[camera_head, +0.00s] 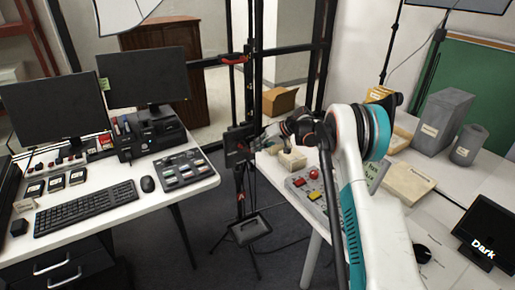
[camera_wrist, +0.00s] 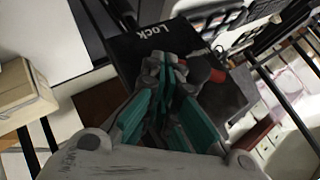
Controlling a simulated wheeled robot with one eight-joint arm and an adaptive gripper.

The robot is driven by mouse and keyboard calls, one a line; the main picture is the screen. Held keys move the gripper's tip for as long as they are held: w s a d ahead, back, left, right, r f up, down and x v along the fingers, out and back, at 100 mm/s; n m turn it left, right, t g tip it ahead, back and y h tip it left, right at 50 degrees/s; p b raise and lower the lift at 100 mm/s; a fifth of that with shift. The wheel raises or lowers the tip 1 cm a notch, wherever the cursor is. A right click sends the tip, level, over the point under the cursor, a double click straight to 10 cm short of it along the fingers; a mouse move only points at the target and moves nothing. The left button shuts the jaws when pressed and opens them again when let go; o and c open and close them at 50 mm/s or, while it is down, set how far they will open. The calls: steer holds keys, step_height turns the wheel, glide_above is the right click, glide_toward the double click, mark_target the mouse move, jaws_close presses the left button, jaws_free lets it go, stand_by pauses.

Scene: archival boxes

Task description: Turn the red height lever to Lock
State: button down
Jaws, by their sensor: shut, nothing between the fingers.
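The red lever (camera_wrist: 215,76) shows in the wrist view just right of my fingertips, in front of a black plate. Its red part is partly hidden behind a dark rounded piece. The plate (camera_wrist: 122,50) carries the white word Lock at its upper left; a second label to the right is mostly covered. My gripper (camera_wrist: 172,62) is shut and empty, its tips close to the plate and beside the lever. I cannot tell whether they touch it. In the head view my gripper (camera_head: 262,141) reaches left to the black box (camera_head: 237,139) on the stand; the lever is not clear there.
The left desk (camera_head: 95,215) holds monitors, a keyboard (camera_head: 87,208) and a control panel (camera_head: 183,170). The right table holds a button panel (camera_head: 312,186), pale boxes (camera_head: 409,184) and grey containers (camera_head: 442,120). A cardboard box (camera_head: 280,101) stands behind.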

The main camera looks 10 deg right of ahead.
steer(key=f, duration=0.3)
steer(key=shift+s+a, duration=0.1)
steer(key=shift+a, duration=0.3)
steer(key=shift+r, duration=0.2)
steer(key=shift+r, duration=0.7)
steer(key=shift+d, duration=0.15)
